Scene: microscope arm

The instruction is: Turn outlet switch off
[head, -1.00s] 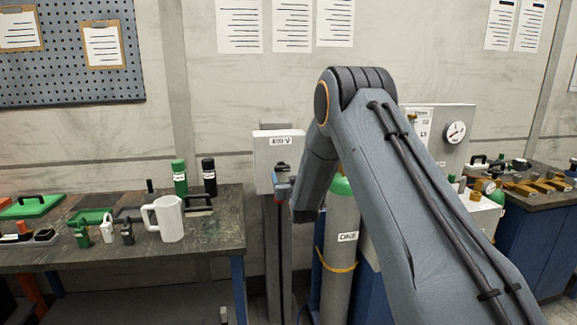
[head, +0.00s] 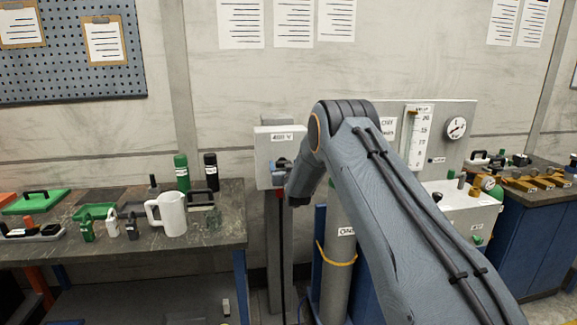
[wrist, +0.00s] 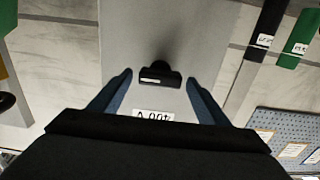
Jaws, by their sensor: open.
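The outlet is a light grey box (head: 263,158) with a 400 V label, on a post against the wall. It fills the middle of the wrist view (wrist: 205,50), label upside down. Its switch, a black knob with a pale mark (wrist: 160,76), shows there between the fingers. My gripper (wrist: 159,80) is open, one blue finger on each side of the switch, with gaps; whether the tips touch the box I cannot tell.
A bench (head: 225,230) on the left holds a white jug (head: 171,213), green and black bottles and small tools. A gas cylinder (head: 337,270) stands right of the post, partly behind my arm. A gauge panel (head: 455,150) stands farther right.

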